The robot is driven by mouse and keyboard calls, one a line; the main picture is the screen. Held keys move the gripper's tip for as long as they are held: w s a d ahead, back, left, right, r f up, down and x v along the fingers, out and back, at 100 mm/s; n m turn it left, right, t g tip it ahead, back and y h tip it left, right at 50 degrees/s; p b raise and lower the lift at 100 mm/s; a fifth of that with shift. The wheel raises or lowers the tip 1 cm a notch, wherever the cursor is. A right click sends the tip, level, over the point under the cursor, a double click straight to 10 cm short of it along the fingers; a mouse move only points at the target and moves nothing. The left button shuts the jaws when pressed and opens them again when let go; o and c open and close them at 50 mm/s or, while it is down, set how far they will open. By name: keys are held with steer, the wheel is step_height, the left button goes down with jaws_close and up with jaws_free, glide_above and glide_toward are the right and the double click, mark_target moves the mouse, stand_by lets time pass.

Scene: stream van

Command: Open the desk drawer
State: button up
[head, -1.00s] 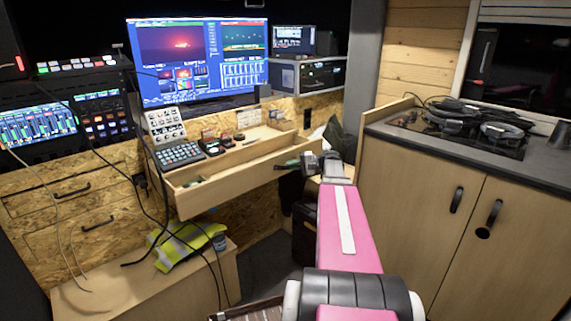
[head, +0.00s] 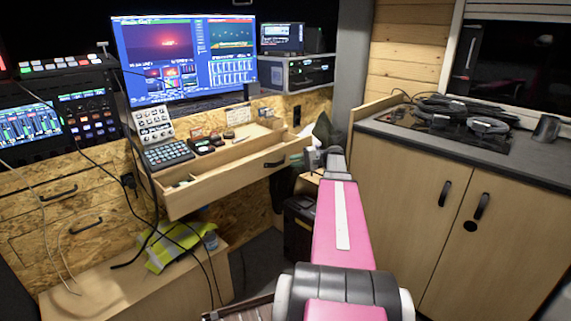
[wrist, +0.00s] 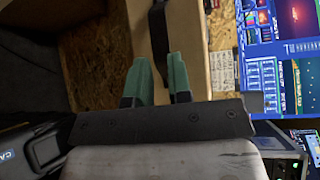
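The desk drawer (head: 222,187) is pulled out below the desk top in the head view, and its inside shows. Its dark handle (head: 274,163) is on the right part of the drawer front. My gripper (head: 308,158) is just right of the handle, apart from it in this view. In the wrist view, the two green fingers of my gripper (wrist: 160,82) are spread with a gap between them. The dark handle (wrist: 158,35) shows beyond and in line with that gap, against the pale drawer front (wrist: 190,40). Nothing appears held.
A keypad (head: 167,154) and small items sit on the desk by a large monitor (head: 185,55). Cables hang at the left, near a hi-vis vest (head: 170,250) on a low wooden box (head: 120,285). A cabinet (head: 410,200) with a dark hob top stands at the right.

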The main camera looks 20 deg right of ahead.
steer(key=v, duration=0.5)
stand_by(0.4)
steer(key=s+a+f+n+g+h, duration=0.1)
steer(key=s+a+f+g+h, duration=0.15)
steer(key=a+f, duration=0.6)
steer(key=s+a+f+g+h, duration=0.2)
steer(key=s+a+f+h, duration=0.25)
steer(key=a, duration=0.65)
steer(key=s+a+f+n+h, duration=0.4)
steer(key=s+a+f+h, duration=0.3)
steer(key=s, duration=0.4)
steer(key=shift+s+a+n+g+h, duration=0.4)
steer(key=shift+a+h, duration=0.3)
steer(key=shift+a, duration=0.55)
steer(key=shift+d+f, duration=0.1)
steer(key=shift+d, duration=0.05)
